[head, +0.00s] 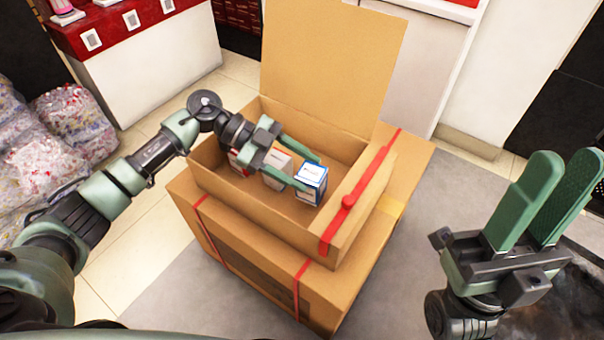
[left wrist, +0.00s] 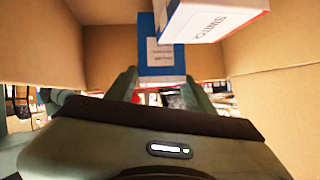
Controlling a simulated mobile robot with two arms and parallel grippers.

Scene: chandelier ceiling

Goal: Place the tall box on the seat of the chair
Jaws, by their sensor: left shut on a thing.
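A small white-and-blue box (head: 311,182) stands inside an open cardboard carton (head: 265,210). My left gripper (head: 312,174) reaches down into the carton, its fingers shut on this box. The left wrist view shows the blue face of the box (left wrist: 160,52) between the fingers. A white-and-red box (left wrist: 215,18) shows close beside it there. In the head view a white box (head: 277,168) and a red-and-white box (head: 238,162) stand left of the held box, partly hidden by my gripper. My right gripper (head: 566,158) is open and empty at the right. No chair is in view.
The open carton sits on a larger cardboard box (head: 250,270), with its flap (head: 330,60) raised behind. Plastic bags (head: 70,130) lie at the left. A red-and-white counter (head: 150,50) stands at the back left. Grey floor (head: 430,220) is clear right of the cartons.

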